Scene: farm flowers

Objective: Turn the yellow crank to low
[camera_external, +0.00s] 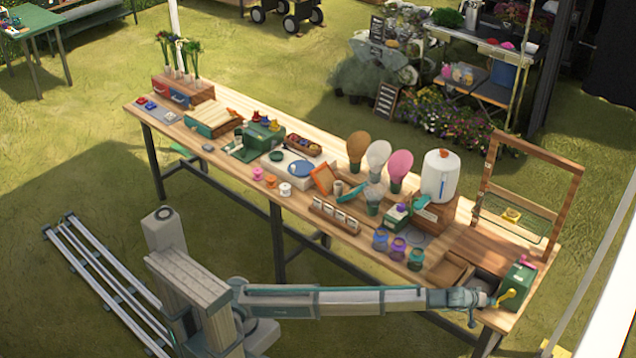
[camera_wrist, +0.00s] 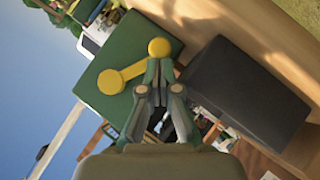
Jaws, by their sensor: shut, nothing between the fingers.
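The yellow crank (camera_external: 507,298) is mounted on the near face of a green box (camera_external: 518,278) at the right end of the long wooden table. In the wrist view the crank (camera_wrist: 132,72) crosses the green box face (camera_wrist: 125,50), with a round yellow end at each side. My gripper (camera_wrist: 160,78) is shut and empty. Its fingertips overlap the upper-right round end in the picture; I cannot tell whether they touch it. In the external view my gripper (camera_external: 492,300) is just left of the crank. No low marking is readable.
A dark grey block (camera_wrist: 245,95) lies beside the green box in the wrist view. An open wooden tray (camera_external: 446,271) lies left of the box, and a wooden frame (camera_external: 531,150) stands behind it. Colored jars (camera_external: 397,249) stand farther left.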

